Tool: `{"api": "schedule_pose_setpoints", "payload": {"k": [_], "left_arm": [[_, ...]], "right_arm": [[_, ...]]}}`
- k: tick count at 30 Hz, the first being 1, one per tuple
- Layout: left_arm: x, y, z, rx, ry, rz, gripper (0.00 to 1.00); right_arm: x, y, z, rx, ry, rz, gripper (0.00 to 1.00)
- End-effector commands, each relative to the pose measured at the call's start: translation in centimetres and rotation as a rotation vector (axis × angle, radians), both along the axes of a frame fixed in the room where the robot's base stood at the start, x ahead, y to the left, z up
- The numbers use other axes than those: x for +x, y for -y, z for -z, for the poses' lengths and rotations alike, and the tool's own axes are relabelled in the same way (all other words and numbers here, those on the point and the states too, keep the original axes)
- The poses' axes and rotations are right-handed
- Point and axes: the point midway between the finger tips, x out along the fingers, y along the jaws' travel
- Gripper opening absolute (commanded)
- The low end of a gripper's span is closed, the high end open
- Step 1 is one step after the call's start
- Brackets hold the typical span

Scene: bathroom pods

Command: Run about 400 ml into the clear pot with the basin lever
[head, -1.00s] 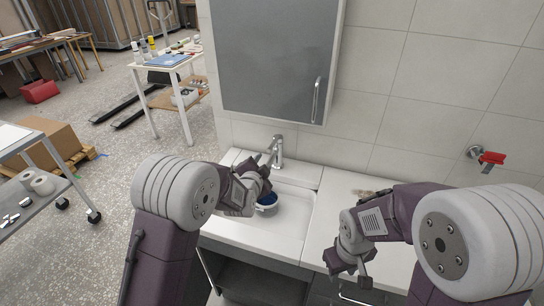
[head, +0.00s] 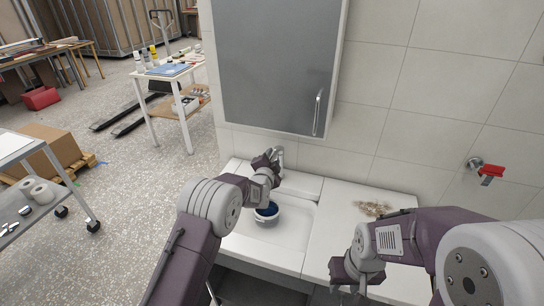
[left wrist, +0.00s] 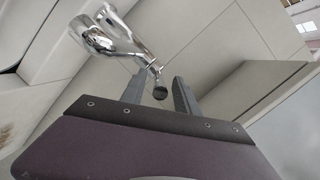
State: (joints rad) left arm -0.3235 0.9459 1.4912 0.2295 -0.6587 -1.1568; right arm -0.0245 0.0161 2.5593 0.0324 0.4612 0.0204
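The clear pot (head: 266,216) stands in the white basin (head: 245,247) under the tap, with dark blue showing inside its rim. The chrome tap (head: 280,155) is mostly hidden in the head view by my left gripper (head: 270,157), which is up at its top. In the left wrist view the tap (left wrist: 112,35) is at upper left, and its thin lever (left wrist: 156,72) ends in a dark knob between the two fingertips of my left gripper (left wrist: 159,88). These fingers are apart. No water stream can be made out. My right gripper (head: 350,278) hangs empty over the counter's front, fingers apart.
A grey cabinet (head: 275,65) hangs above the basin, close over my left gripper. The counter (head: 335,225) right of the basin is clear except for a small brownish patch (head: 374,208). A red-handled valve (head: 490,171) is on the wall at right.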

Motion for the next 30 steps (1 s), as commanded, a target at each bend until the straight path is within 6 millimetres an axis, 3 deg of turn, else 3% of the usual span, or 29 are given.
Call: {"api": "schedule_pose_setpoints", "payload": {"k": [5, 9, 30], "left_arm": [[-0.01, -0.02, 0.01, 0.000, 0.000, 0.000, 0.34], [-0.02, -0.03, 0.00, 0.000, 0.000, 0.000, 0.00], [-0.02, -0.06, -0.07, -0.001, 0.002, -0.001, 0.00]], "right_arm": [[-0.02, 0.00, 0.06, 0.000, -0.001, 0.000, 0.37], [-0.03, 0.00, 0.08, 0.000, -0.001, 0.000, 0.37], [-0.02, 0.00, 0.09, 0.000, -0.001, 0.000, 0.37]]}}
